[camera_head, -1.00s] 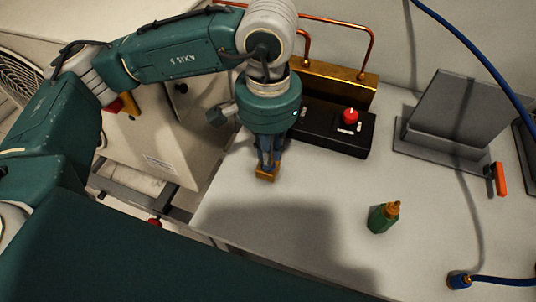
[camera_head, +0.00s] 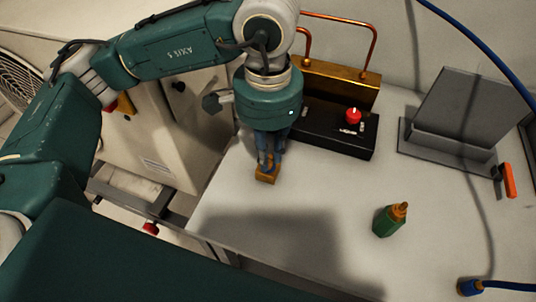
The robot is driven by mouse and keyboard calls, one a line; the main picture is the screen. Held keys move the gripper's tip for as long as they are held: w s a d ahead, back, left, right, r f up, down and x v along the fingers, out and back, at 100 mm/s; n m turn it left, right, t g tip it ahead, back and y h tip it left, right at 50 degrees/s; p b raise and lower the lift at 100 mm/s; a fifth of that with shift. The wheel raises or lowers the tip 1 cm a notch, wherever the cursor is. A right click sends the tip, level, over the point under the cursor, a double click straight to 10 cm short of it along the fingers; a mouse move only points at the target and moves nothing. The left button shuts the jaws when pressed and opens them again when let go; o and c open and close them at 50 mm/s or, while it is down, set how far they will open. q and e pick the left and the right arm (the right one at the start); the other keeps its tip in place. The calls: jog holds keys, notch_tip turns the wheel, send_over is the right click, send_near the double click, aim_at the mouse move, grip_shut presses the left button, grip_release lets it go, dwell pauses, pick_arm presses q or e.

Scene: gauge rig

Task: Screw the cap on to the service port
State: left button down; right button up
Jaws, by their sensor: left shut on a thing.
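My left gripper (camera_head: 267,161) points down over the left part of the pale bench. It is shut on a small brass-coloured piece (camera_head: 267,176) at its fingertips. I cannot tell whether this piece is the cap, or whether it touches the bench. A brass block (camera_head: 335,84) with copper pipes stands at the back, partly hidden by my left arm. I cannot make out the service port; it may be hidden. My right gripper is not in view.
A black box (camera_head: 325,132) with a red knob (camera_head: 353,115) stands just right of my gripper. A grey stand (camera_head: 455,115), an orange-red object (camera_head: 509,180) and a blue hose end (camera_head: 470,287) are farther right. The front middle is clear.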

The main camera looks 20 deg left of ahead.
pick_arm(q)
jog(key=shift+s+f+m+b, duration=0.1)
jog(key=shift+f+m+b, duration=0.2)
jog(key=shift+m+b, duration=0.4)
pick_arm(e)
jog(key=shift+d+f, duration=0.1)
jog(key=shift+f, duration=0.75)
pick_arm(q)
jog(key=shift+s+a+m+b, duration=0.1)
jog(key=shift+m+b, duration=0.55)
jog(key=shift+m, duration=0.15)
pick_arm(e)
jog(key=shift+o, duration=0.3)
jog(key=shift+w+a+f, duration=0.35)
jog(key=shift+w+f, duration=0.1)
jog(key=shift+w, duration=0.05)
pick_arm(q)
jog(key=shift+r, duration=0.1)
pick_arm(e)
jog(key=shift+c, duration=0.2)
